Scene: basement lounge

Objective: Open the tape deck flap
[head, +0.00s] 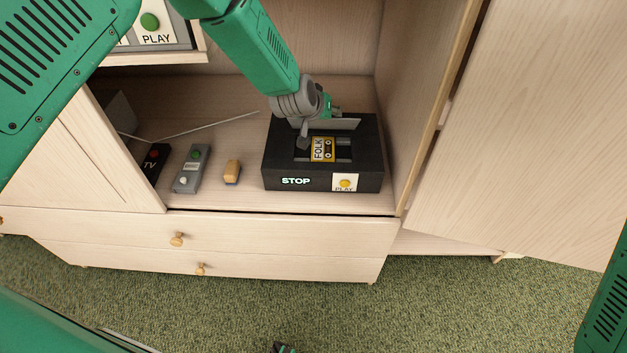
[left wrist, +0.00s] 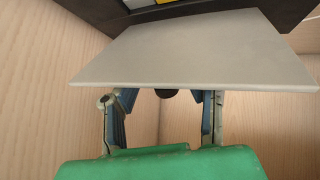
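The tape deck (head: 375,180) is a black box on the cabinet shelf, with a lit STOP sign and a yellow PLAY button (head: 345,183) on its front. Its grey flap (head: 345,124) stands raised at the back of the well, and a yellow FOLK cassette (head: 322,149) shows in front of it. My left gripper (head: 314,124) is at the flap's left part. In the left wrist view the flap (left wrist: 200,50) spans across in front of the spread fingers (left wrist: 162,100) and hides their tips; contact is unclear.
Left of the deck lie a tan block (head: 232,171), a grey remote (head: 190,169) and a black TV remote (head: 154,163). The cabinet's side wall (head: 420,80) stands close to the deck's right. An open door (head: 530,130) is farther right. Drawers (head: 290,237) are below.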

